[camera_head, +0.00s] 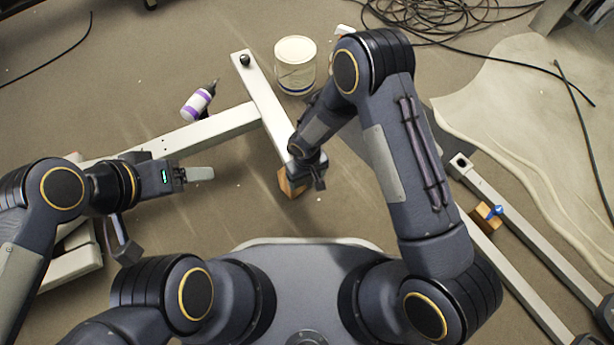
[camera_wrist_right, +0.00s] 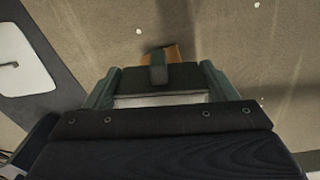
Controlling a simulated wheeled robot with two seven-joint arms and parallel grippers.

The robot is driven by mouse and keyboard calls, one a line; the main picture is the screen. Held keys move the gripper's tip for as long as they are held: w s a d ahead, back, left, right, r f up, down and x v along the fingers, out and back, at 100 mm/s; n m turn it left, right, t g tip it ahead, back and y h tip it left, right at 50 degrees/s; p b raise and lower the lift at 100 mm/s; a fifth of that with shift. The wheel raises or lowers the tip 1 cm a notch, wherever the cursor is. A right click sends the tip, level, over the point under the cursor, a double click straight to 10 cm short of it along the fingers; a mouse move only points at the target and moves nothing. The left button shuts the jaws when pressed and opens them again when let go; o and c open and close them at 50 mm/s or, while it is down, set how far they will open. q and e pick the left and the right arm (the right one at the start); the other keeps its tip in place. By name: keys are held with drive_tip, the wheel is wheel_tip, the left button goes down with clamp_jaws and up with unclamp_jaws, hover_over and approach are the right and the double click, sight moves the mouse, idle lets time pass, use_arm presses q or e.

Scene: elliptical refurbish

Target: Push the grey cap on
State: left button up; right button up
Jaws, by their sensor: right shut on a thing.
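A pale metal frame lies on the floor, with a long bar (camera_head: 195,135) and a crossbar (camera_head: 262,95). My right gripper (camera_head: 312,172) is at the near end of the crossbar, above a wooden block (camera_head: 291,187). In the right wrist view, its fingers (camera_wrist_right: 160,82) are shut on a dark grey piece (camera_wrist_right: 158,72), which looks like the grey cap. Whether the cap sits in the tube end is hidden. My left gripper (camera_head: 190,175) is beside the long bar, with a pale flat piece at its tip; its jaw opening is unclear.
At right lie other pale tubes (camera_head: 520,225), a wooden block with a blue piece (camera_head: 487,214), and black cables (camera_head: 440,15).

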drive_tip(key=shift+w+a, duration=0.25)
drive_tip(key=shift+w, duration=0.3)
idle(0.8)
drive_tip(key=o, duration=1)
drive_tip(key=shift+c, duration=0.2)
wheel_tip(320, 180, up, 7)
drive_tip(key=p, duration=0.2)
drive_tip(key=shift+f+p, duration=0.1)
drive_tip(key=shift+p, duration=0.2)
drive_tip(key=shift+r, duration=0.55)
